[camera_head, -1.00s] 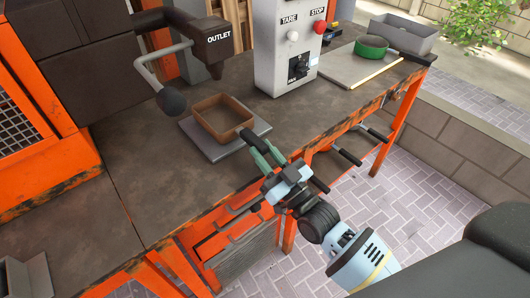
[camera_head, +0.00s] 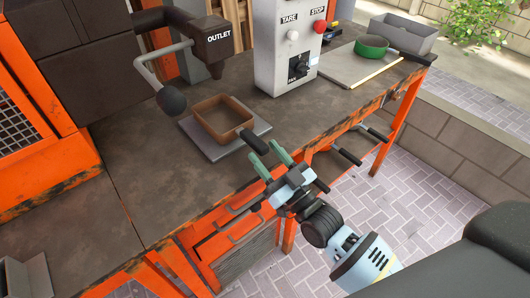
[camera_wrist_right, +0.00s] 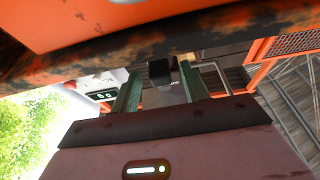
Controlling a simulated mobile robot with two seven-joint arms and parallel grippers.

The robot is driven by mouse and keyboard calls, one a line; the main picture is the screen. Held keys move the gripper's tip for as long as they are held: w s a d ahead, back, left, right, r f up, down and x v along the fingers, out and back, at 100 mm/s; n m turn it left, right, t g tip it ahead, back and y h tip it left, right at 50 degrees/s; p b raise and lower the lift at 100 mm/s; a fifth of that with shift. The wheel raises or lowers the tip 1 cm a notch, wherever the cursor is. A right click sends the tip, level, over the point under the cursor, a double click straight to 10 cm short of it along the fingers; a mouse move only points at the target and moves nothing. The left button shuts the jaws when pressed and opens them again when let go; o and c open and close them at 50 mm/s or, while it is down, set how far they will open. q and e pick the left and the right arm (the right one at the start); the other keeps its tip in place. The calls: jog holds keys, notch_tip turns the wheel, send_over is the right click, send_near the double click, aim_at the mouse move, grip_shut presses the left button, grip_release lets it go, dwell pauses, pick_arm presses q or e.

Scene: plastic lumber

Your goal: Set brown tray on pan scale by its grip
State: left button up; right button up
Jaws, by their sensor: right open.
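The brown tray (camera_head: 222,130), a square open frame, sits on the flat grey plate of the pan scale (camera_head: 212,154) on the workbench. Its black grip (camera_head: 252,140) points toward the bench's front edge. My right gripper (camera_head: 269,159) is open, with its green fingers just in front of the grip's end and apart from it. In the right wrist view, the dark end of the grip (camera_wrist_right: 160,72) shows beyond and between the open fingers (camera_wrist_right: 158,92). My left gripper is not in view.
A grey control box (camera_head: 286,50) with TARE and STOP buttons stands behind the scale. A black outlet (camera_head: 217,45) and a lever with a round knob (camera_head: 172,100) are near the tray. A green ring (camera_head: 371,46) lies at the right.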

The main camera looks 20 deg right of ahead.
jog(key=b+v, duration=0.1)
jog(key=v, duration=1)
jog(key=shift+f, duration=0.15)
jog(key=s+a+f+m+g+h, duration=0.15)
jog(key=s+f+g+h, duration=0.45)
jog(key=s+f, duration=1)
jog(key=s+d+f+g, duration=0.1)
jog(key=s+f+g, duration=0.7)
jog(key=s, duration=0.7)
notch_tip(320, 180, down, 2)
jog(key=shift+s+d+f+m, duration=0.2)
jog(key=shift+s+m, duration=0.1)
jog(key=shift+m, duration=0.15)
